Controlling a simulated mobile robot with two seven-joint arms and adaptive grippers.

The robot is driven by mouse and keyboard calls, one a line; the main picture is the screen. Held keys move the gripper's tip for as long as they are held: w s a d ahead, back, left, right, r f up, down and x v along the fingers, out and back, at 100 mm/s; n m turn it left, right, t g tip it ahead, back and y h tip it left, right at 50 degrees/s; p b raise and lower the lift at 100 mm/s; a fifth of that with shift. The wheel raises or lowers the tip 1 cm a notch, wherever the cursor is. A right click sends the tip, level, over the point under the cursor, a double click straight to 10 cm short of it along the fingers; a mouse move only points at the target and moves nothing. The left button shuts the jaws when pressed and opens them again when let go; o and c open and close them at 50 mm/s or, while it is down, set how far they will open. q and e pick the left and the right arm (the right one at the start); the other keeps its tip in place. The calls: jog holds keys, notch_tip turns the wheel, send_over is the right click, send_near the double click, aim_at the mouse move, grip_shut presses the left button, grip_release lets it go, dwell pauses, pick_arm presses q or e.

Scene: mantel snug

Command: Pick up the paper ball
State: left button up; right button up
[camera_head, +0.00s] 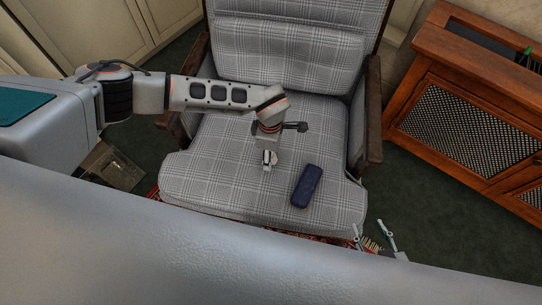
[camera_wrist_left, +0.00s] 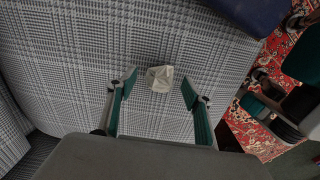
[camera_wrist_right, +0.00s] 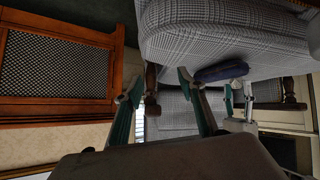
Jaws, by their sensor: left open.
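The paper ball (camera_wrist_left: 160,78) is a small crumpled off-white lump on the plaid seat of the armchair (camera_head: 220,190). In the left wrist view it lies between and slightly beyond the fingertips of my left gripper (camera_wrist_left: 157,90), which is open, with a visible gap on each side. In the head view my left arm reaches over the seat and its gripper (camera_head: 268,162) points down, largely hiding the ball. My right gripper (camera_head: 374,236) is open and empty at the seat's front right corner; its spread fingers also show in the right wrist view (camera_wrist_right: 160,85).
A dark blue case (camera_head: 307,186) lies on the seat to the right of my left gripper. Wooden armrests (camera_head: 373,110) flank the seat. A wooden cabinet with mesh doors (camera_head: 460,110) stands at the right. A red patterned rug (camera_wrist_left: 255,130) lies below.

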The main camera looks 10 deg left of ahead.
pick_arm(q)
jog(key=shift+f, duration=0.5)
pick_arm(e)
jog(key=shift+w+a+r, duration=0.1)
jog(key=shift+w+r, duration=0.45)
jog(key=shift+r, duration=0.05)
pick_arm(q)
jog(key=shift+w+r, duration=0.1)
pick_arm(e)
jog(key=shift+w+r, duration=0.1)
jog(key=shift+w, duration=0.05)
pick_arm(q)
jog(key=c, duration=0.6)
jog(key=shift+c, duration=0.8)
pick_arm(e)
jog(key=shift+f, duration=0.2)
jog(key=shift+s, duration=0.2)
